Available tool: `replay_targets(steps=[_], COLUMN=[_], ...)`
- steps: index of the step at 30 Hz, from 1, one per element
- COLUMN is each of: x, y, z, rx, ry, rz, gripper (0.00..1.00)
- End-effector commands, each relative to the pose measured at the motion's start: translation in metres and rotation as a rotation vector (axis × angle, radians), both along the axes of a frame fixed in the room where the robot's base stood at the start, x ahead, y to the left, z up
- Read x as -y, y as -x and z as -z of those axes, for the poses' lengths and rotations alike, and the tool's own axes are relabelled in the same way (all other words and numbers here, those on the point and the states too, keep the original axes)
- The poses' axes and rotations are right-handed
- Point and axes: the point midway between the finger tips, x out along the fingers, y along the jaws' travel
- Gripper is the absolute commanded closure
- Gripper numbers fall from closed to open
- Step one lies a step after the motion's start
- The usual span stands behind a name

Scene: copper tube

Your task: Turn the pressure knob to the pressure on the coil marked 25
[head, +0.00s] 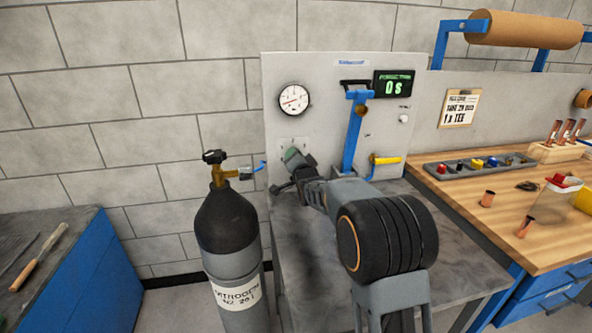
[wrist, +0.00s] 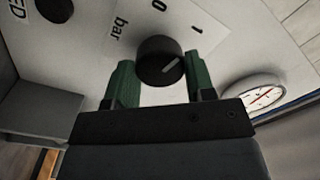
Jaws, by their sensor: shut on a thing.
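The pressure knob (wrist: 158,58) is round and black with a pale pointer line, seen close up on the light panel in the wrist view. Printed marks "0", "1" and "bar" show beside it. My gripper (wrist: 160,70) has its green fingers on either side of the knob, shut on it. In the head view my gripper (head: 293,157) is at the panel below the gauge and hides the knob. The pressure gauge (head: 294,98) is white with a red needle; it also shows in the wrist view (wrist: 258,98). I cannot make out a coil marked 25.
A black and grey nitrogen cylinder (head: 230,240) stands left of my arm. A blue lever (head: 354,130) and a display reading "0 s" (head: 395,84) are on the panel (head: 330,70). A clipboard (head: 459,108) hangs right. The wooden bench (head: 470,195) holds small parts.

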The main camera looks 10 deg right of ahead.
Motion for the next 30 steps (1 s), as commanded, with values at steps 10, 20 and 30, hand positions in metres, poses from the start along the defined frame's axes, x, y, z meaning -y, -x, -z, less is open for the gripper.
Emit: replay_targets(steps=[10, 20, 30], x=[-0.0002, -0.0003, -0.0005], y=[0.0000, 0.0000, 0.0000], z=[0.0031, 0.0030, 0.0034], rx=[0.004, 0.004, 0.004], ry=[-0.327, -0.640, -0.964], rz=[-0.001, -0.001, -0.002], gripper=[0.74, 0.74, 0.74])
